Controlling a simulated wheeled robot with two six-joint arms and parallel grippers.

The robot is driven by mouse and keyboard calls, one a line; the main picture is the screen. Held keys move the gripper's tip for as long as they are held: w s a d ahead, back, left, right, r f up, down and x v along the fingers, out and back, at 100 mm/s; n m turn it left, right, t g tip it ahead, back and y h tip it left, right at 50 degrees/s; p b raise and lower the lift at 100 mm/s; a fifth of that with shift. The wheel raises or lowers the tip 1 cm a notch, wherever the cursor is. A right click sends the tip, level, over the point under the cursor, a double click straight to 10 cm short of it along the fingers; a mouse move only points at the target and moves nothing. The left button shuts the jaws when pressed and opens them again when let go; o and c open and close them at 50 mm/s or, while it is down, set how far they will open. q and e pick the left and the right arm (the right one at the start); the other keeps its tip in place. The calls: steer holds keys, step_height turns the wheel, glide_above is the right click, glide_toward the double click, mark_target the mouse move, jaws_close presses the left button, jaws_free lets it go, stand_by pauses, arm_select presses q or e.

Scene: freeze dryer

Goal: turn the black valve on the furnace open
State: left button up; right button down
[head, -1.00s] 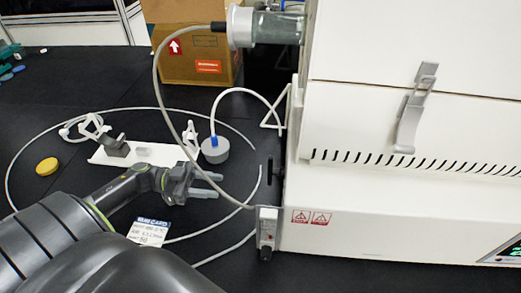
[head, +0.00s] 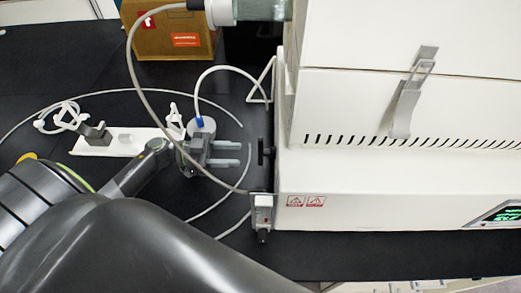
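The furnace (head: 400,185) is the large white unit filling the right side of the head view. A black T-shaped valve handle (head: 262,152) sticks out of its left side. My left gripper (head: 239,154) is open and empty, with its two grey fingers pointing right at the handle, one above the other. A small gap shows between the fingertips and the handle, so they look apart. A flow meter (head: 262,212) with a black knob (head: 262,237) at its bottom sits at the furnace's front left corner. My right gripper is not in view.
A white tray (head: 97,146) and a grey round weight with a white tube (head: 222,69) stand on the black table. A cardboard box (head: 172,38) is at the back.

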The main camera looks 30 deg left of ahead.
mark_target(261, 155)
arm_select(q)
steer(key=shift+p+x, duration=0.95)
steer(key=shift+x, duration=3.15)
jaws_close()
